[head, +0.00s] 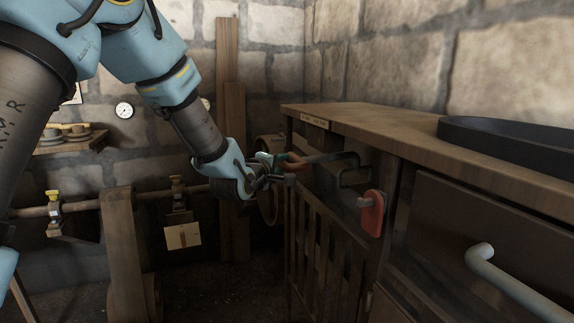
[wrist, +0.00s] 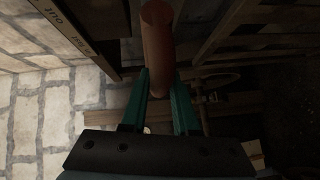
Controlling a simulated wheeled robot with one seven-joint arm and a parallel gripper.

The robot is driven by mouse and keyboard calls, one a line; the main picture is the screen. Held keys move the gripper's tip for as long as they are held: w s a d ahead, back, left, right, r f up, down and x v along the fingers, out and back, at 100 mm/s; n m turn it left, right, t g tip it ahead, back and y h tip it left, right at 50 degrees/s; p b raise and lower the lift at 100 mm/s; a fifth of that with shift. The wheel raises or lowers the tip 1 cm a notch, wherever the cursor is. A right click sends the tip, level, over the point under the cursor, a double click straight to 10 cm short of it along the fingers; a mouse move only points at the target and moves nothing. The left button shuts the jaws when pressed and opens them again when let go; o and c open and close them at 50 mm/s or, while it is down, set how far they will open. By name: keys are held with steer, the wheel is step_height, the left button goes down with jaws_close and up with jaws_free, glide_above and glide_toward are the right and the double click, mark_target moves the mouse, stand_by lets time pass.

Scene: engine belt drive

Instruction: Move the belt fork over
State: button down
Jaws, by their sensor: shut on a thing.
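The belt fork shows in the head view as a dark bar with a bent fork end (head: 350,170), at the front of the wooden bench. Its reddish-brown handle (head: 297,161) points toward my gripper (head: 272,164). In the wrist view the rounded handle (wrist: 158,38) runs down between the two green fingers of my gripper (wrist: 160,82). The fingers are shut on the handle from both sides. The fork end is not visible in the wrist view.
A wooden bench (head: 420,140) with a slatted front stands at right. A red plate with a knob (head: 373,214) and a pale bar handle (head: 510,290) stick out from its front. A belt (head: 122,250) hangs from a shaft at left. A stone wall closes the back.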

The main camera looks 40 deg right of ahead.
steer(key=w+a, duration=0.3)
steer(key=a, duration=0.5)
steer(key=shift+w+f, duration=0.1)
steer(key=shift+w, duration=0.05)
steer(key=c, duration=0.7)
jaws_free()
steer(key=b+v, duration=0.1)
steer(key=v, duration=0.9)
steer(key=shift+s+a, duration=0.3)
